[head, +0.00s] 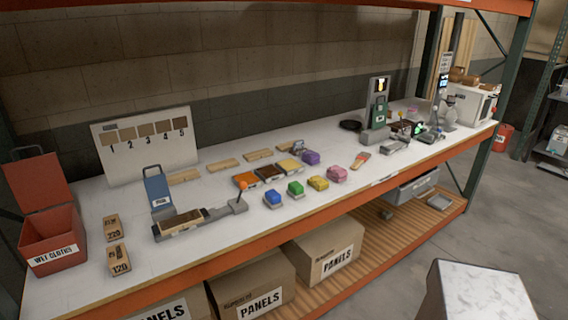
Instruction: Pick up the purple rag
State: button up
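The purple rag (311,157) lies as a small folded bundle on the white bench top (215,260), in the head view right of centre. A blue rag (272,198), a green rag (295,188) and a yellow rag (318,183) lie in a row nearer the front edge. My gripper is not in view, and nothing visible touches the purple rag.
An open red wet-cloths bin (55,240) stands at the left end. Grey devices (377,115) stand to the right. Panel boxes (250,285) sit below. A pale-topped block (480,290) stands in front.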

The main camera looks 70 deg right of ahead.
aim_at(311, 157)
jog(key=u, duration=0.05)
jog(key=k, duration=0.25)
jog(key=u, duration=2.05)
jog(key=k, duration=2.35)
jog(key=z, duration=0.05)
